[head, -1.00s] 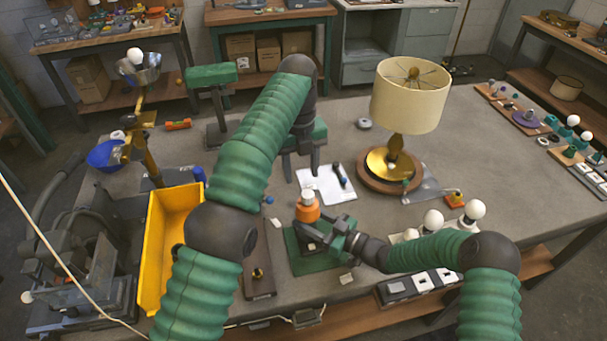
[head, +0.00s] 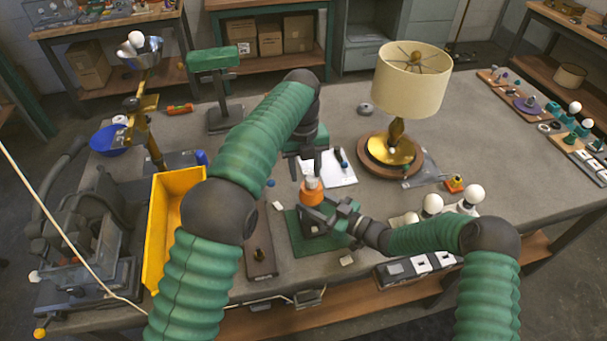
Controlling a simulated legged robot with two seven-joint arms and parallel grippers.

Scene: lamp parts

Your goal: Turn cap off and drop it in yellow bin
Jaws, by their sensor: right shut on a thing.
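An orange bottle (head: 312,198) with a whitish cap (head: 311,183) stands upright over a green mat (head: 296,234) near the table's front edge. My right gripper (head: 316,213) comes in from the right and is shut on the bottle's lower part, which it partly hides. My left gripper (head: 308,173) points down just above the cap. Its two fingers look apart, with a gap between them; whether they touch the cap is hard to tell. The yellow bin (head: 158,230) is left of my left arm, which hides part of its right side.
A lamp (head: 412,80) with a cream shade stands behind and to the right. White bulbs (head: 432,204) stand right of my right gripper. A white sheet with a dark pen (head: 341,158) lies behind the bottle. A blue bowl (head: 110,140) is at the far left.

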